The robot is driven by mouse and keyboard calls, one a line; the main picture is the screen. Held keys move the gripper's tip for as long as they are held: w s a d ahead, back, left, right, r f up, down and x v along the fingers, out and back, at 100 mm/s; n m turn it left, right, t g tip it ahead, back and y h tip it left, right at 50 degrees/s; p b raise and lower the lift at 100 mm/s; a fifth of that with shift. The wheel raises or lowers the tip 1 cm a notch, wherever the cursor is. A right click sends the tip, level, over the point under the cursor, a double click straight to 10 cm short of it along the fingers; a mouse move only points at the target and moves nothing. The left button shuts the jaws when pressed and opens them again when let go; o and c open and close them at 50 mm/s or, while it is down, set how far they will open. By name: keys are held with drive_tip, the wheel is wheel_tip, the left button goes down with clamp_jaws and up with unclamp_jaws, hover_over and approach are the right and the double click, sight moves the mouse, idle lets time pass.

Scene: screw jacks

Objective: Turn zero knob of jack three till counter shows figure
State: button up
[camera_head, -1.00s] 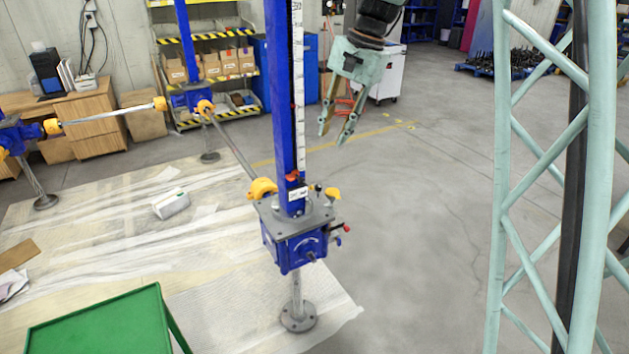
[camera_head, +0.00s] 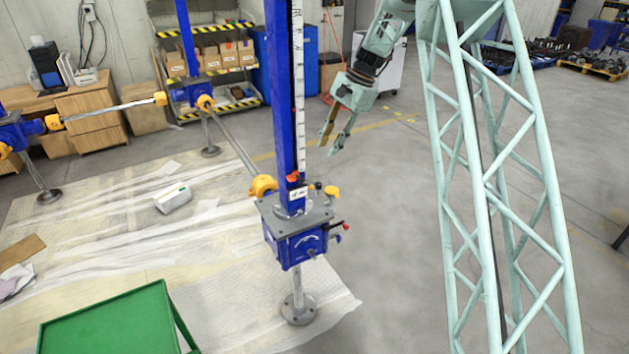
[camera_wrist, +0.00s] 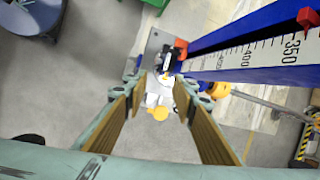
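The nearest jack stands mid-picture in the head view, with a blue gearbox (camera_head: 296,246) under a grey plate and a tall blue column (camera_head: 284,100) carrying a white scale. A small white counter label (camera_head: 298,193) sits at the column's foot; its figures are too small to read. A black knob (camera_head: 318,186) and a red knob (camera_head: 346,225) show beside it. I cannot tell which jack is three. My gripper (camera_head: 330,148) is open and empty, above and right of the plate. In the wrist view, my gripper (camera_wrist: 160,88) points down, with the blue column (camera_wrist: 245,50) to its right.
Yellow caps (camera_head: 262,187) and a steel shaft (camera_head: 232,142) link the jack to others at left. A green table (camera_head: 105,320) stands front left. Shelves with cardboard boxes (camera_head: 215,58) are at the back.

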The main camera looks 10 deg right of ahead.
sight(310, 188)
drive_tip(key=w+d+f+m+p, duration=0.1)
drive_tip(key=w+f+p, duration=0.1)
drive_tip(key=w+f, duration=0.3)
wheel_tip(310, 188, down, 3)
drive_tip(key=shift+w+d+r+m+y, duration=0.15)
drive_tip(key=shift+d+m+y, duration=0.15)
drive_tip(key=shift+m+y, duration=0.1)
drive_tip(key=p+x, duration=0.1)
drive_tip(key=x, duration=1.2)
drive_tip(key=shift+f+p, duration=0.35)
drive_tip(key=shift+a, duration=0.1)
drive_tip(key=c, duration=0.8)
